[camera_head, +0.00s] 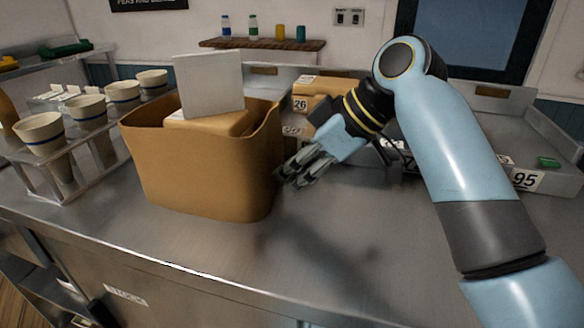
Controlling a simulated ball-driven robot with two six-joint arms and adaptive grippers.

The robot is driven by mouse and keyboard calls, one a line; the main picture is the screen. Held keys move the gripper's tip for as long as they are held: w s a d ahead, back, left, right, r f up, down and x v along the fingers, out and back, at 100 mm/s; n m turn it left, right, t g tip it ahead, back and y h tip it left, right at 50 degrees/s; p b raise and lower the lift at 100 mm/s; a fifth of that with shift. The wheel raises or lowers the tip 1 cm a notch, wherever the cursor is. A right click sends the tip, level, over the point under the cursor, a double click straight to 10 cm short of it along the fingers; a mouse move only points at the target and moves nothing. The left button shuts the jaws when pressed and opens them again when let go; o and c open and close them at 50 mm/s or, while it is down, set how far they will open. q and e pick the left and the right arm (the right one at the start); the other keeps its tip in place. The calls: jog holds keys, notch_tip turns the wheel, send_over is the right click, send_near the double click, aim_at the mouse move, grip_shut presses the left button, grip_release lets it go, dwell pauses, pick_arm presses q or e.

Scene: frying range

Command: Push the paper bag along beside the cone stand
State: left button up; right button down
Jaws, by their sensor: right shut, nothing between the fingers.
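The paper bag (205,168) is a brown, open-topped bag standing upright on the steel counter. A box and a white card stick up out of it. The cone stand (68,182) is at the left, a clear rack holding several cream paper cones with dark bands. The bag's left side is close to the stand; whether they touch is hard to tell. My right gripper (287,180) is shut and empty, at the bag's right side, with its fingertips at or very near the bag wall. My left gripper is not in view.
The counter (330,250) is clear in front and to the right of the bag. Boxes with number labels (301,103) stand behind my right gripper. A steel tray with a "95" label (526,180) is at the right. A wall shelf (262,44) holds several bottles.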

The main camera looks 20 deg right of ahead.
aim_at(273, 164)
jog(key=shift+w+a+p, duration=0.15)
jog(key=shift+w+a, duration=0.15)
jog(key=shift+a, duration=0.35)
jog(key=shift+w+a+p, duration=0.1)
jog(key=shift+w+a, duration=0.25)
jog(key=shift+a, duration=0.25)
jog(key=shift+w+a+p, duration=0.15)
jog(key=shift+w+a, duration=0.15)
jog(key=shift+a, duration=0.35)
jog(key=shift+s+d+r+p, duration=0.1)
jog(key=shift+s+d+p, duration=0.25)
jog(key=shift+d+p, duration=0.25)
jog(key=shift+s+d+f+p, duration=0.1)
jog(key=shift+s+d+p, duration=0.25)
jog(key=shift+d, duration=0.4)
jog(key=shift+s+d+r+p, duration=0.1)
jog(key=shift+s+d+p, duration=0.2)
jog(key=shift+d+p, duration=0.3)
jog(key=shift+s+d+p, duration=0.2)
jog(key=shift+s+d, duration=0.05)
jog(key=shift+d, duration=0.25)
jog(key=shift+s+d+p, duration=0.15)
jog(key=shift+s+d, duration=0.05)
jog(key=shift+d, duration=0.3)
notch_tip(273, 164, up, 12)
jog(key=p, duration=1.2)
jog(key=shift+s+f, duration=0.1)
jog(key=shift+f, duration=0.1)
